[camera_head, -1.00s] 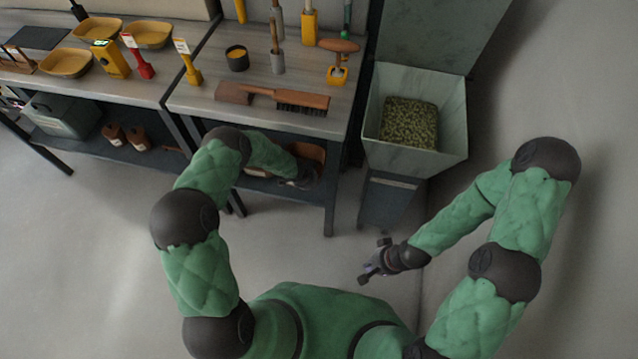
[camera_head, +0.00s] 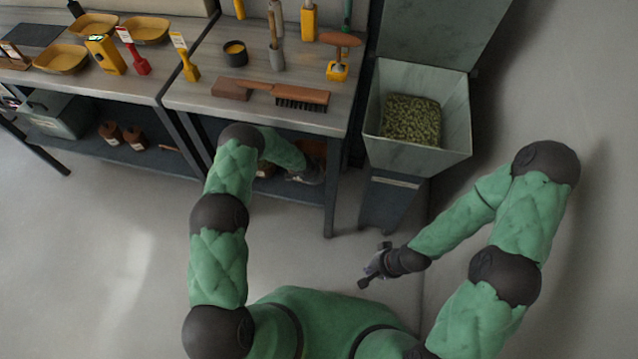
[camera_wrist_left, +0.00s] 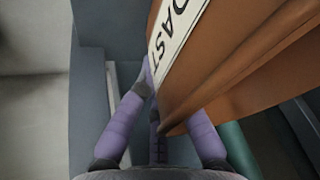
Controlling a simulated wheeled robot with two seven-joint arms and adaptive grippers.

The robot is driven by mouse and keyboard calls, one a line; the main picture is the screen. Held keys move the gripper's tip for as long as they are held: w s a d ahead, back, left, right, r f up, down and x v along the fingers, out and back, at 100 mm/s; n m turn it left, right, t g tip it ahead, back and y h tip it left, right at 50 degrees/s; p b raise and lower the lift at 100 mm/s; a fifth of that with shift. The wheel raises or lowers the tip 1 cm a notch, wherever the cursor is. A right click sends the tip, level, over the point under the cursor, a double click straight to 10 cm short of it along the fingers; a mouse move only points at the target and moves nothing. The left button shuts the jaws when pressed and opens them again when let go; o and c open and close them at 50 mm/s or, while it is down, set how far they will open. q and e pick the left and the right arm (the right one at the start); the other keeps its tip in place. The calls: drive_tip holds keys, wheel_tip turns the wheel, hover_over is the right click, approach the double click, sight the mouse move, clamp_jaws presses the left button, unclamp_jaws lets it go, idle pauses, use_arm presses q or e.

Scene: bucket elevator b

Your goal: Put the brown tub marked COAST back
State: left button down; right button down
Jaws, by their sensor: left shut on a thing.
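The brown tub (camera_wrist_left: 235,62) fills the upper right of the left wrist view. Its pale label (camera_wrist_left: 178,35) shows part of the word COAST. My left gripper (camera_wrist_left: 165,112) has its lilac fingers on either side of the tub's lower edge and is shut on it. In the head view the left gripper (camera_head: 311,174) is under the right bench, on the lower shelf level, and a bit of the brown tub (camera_head: 312,149) shows behind it. My right gripper (camera_head: 373,267) is open and empty above the floor, away from the bench.
The right bench (camera_head: 210,97) holds a long brush (camera_head: 295,96), a dark cup (camera_head: 235,55) and upright tools. A grey hopper (camera_head: 420,155) with green pellets stands right of it. Small brown bottles (camera_head: 110,132) stand on the left lower shelf. The floor in front is clear.

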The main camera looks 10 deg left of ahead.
use_arm(q)
drive_tip(key=shift+w+f, duration=0.1)
drive_tip(key=shift+w+f, duration=0.1)
drive_tip(key=shift+f, duration=0.1)
wheel_tip(320, 180, down, 3)
drive_tip(key=shift+b, duration=0.85)
drive_tip(key=shift+f, duration=0.15)
drive_tip(key=c, duration=1.4)
unclamp_jaws()
